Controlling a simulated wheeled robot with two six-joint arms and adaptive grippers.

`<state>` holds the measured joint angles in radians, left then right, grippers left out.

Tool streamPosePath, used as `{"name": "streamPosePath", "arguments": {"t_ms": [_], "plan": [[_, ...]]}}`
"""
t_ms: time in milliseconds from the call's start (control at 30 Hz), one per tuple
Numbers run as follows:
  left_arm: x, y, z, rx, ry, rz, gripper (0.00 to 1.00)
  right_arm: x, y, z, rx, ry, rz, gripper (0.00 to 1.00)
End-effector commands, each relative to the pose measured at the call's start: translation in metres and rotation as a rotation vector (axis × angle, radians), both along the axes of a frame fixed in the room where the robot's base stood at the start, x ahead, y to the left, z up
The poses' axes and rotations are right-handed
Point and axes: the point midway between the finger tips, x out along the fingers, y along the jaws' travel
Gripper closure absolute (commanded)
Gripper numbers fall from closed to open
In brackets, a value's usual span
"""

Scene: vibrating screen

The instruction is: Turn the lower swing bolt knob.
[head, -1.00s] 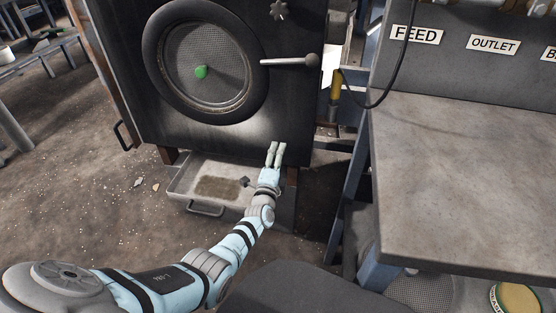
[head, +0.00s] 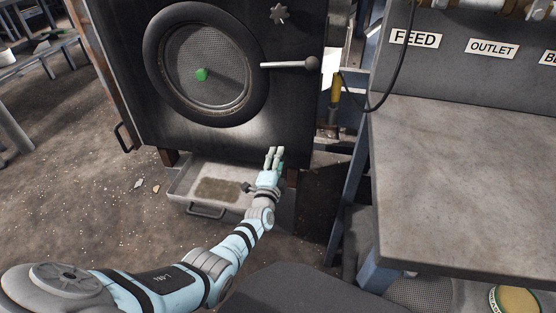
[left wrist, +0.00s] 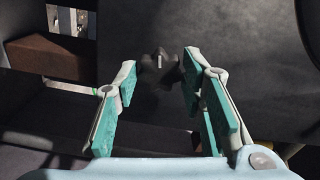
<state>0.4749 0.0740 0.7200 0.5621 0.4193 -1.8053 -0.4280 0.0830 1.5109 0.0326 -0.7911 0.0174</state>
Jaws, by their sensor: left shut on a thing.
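The lower swing bolt knob (left wrist: 160,68) is a dark star-shaped knob on the dark panel. In the left wrist view it sits between the fingertips of my left gripper (left wrist: 158,75). The left gripper (head: 274,152) is shut on the knob near the lower right of the dark door, its teal pads on either side. In the head view the fingers hide the lower knob. A similar star knob (head: 279,13) shows at the upper right of the door (head: 295,110). My right gripper is not in view.
A round mesh window (head: 215,60) is to the left. A metal tray (head: 180,190) lies below, and a grey worktable (head: 460,180) stands at the right.

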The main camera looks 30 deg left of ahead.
Motion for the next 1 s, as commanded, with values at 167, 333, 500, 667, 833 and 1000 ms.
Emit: {"name": "streamPosePath", "arguments": {"t_ms": [167, 333, 500, 667, 833, 1000], "plan": [[-0.0001, -0.0005, 0.0000, -0.152, -0.037, 0.000, 0.91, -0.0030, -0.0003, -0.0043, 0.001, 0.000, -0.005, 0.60], [-0.0001, -0.0006, -0.0003, -0.309, -0.078, -0.001, 0.91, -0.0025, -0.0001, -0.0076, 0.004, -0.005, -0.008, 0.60], [-0.0003, -0.0005, -0.0007, -0.465, -0.118, 0.000, 0.91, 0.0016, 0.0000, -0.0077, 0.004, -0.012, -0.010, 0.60], [-0.0004, -0.0005, -0.0011, -0.612, -0.156, 0.000, 0.91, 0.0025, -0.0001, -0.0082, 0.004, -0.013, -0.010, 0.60], [-0.0003, -0.0005, -0.0010, -0.769, -0.197, 0.000, 0.91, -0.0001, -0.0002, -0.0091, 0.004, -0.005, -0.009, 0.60], [-0.0003, -0.0006, -0.0012, -0.925, -0.237, 0.000, 0.91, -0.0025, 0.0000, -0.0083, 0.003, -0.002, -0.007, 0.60]]}}
